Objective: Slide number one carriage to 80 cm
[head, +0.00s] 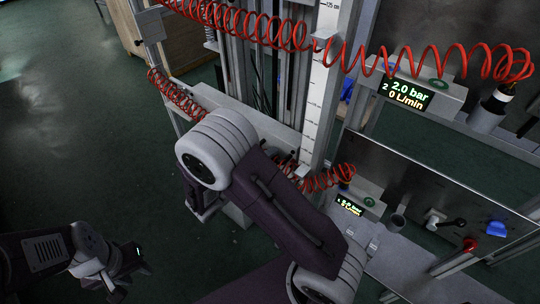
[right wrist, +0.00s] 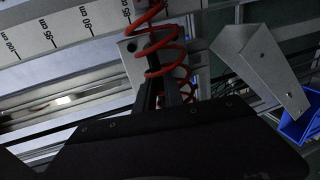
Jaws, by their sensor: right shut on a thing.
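A vertical centimetre scale (head: 320,100) runs down the machine's column, with a 125 cm mark near the top. In the right wrist view the scale (right wrist: 65,30) lies sideways, with 100, 95 and 90 cm marks readable. A grey carriage block (right wrist: 138,55) with a red coiled hose over it sits beside the scale, beyond those marks. My right gripper (right wrist: 165,92) is shut on the carriage; the exact contact is partly hidden by the hose. In the head view my right arm hides this gripper and most of the carriage. My left gripper (head: 122,276) hangs empty at lower left, its opening unclear.
Red coiled hoses (head: 390,62) cross the column. An upper display (head: 405,92) marked 2 reads 2.0 bar, 0 L/min. A lower display (head: 349,205) sits beside my right arm. A panel (head: 405,180) with valves stands at right. A blue bin (right wrist: 300,128) shows; left floor is clear.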

